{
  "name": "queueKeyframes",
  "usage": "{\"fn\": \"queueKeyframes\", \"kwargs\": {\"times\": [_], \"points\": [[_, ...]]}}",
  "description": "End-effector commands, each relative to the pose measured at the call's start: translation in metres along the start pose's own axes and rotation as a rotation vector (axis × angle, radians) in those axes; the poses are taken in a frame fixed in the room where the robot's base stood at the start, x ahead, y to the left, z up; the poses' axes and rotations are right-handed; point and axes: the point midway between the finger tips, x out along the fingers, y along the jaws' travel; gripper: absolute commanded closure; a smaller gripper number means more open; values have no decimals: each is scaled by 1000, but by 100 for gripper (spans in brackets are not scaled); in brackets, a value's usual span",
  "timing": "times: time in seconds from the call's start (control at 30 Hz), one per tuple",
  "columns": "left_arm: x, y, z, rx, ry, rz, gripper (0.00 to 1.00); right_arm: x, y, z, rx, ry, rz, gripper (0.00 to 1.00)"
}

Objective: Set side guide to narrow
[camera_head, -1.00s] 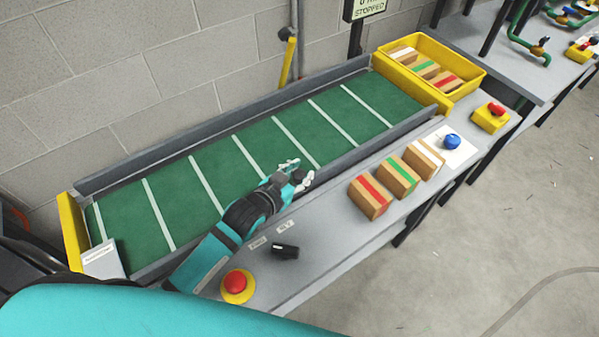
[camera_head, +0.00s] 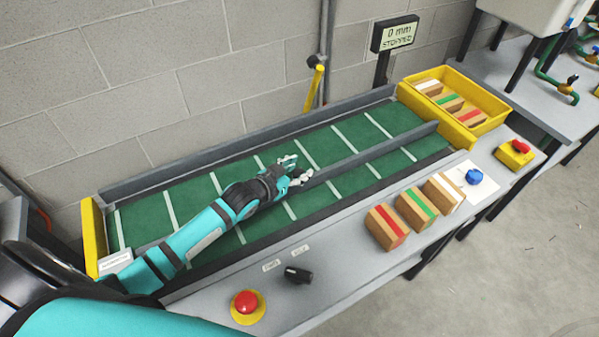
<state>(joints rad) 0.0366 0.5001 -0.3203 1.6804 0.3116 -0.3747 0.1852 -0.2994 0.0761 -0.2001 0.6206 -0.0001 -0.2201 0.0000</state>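The side guide (camera_head: 372,155) is a long grey rail lying lengthwise over the green belt (camera_head: 190,198). It stands inward from the belt's near edge, with a strip of green showing on its near side. My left gripper (camera_head: 299,167) is at the middle of the guide, over the belt, and hides part of it. Its two pale fingertips are apart, with a gap between them. Whether they touch the guide cannot be told. My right gripper is not in view.
Red-, green- and white-striped blocks (camera_head: 415,207) stand on the near ledge. A blue knob (camera_head: 473,177), a black selector (camera_head: 297,274) and red buttons (camera_head: 246,302) are there too. A yellow bin (camera_head: 465,81) is at the far end. The display (camera_head: 395,34) reads STOPPED.

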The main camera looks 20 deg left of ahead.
Motion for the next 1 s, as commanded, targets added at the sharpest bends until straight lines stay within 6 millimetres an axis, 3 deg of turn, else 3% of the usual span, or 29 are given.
{"fn": "queueKeyframes", "kwargs": {"times": [0.1, 0.47, 1.0], "points": [[0, 1, 1, 0, -1, 1, 44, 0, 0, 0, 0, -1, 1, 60], [-8, 2, 3, -1, -5, 3, 44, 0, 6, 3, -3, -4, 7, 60], [-108, 1, 3, 0, -5, 3, 44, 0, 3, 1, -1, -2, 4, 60]]}}
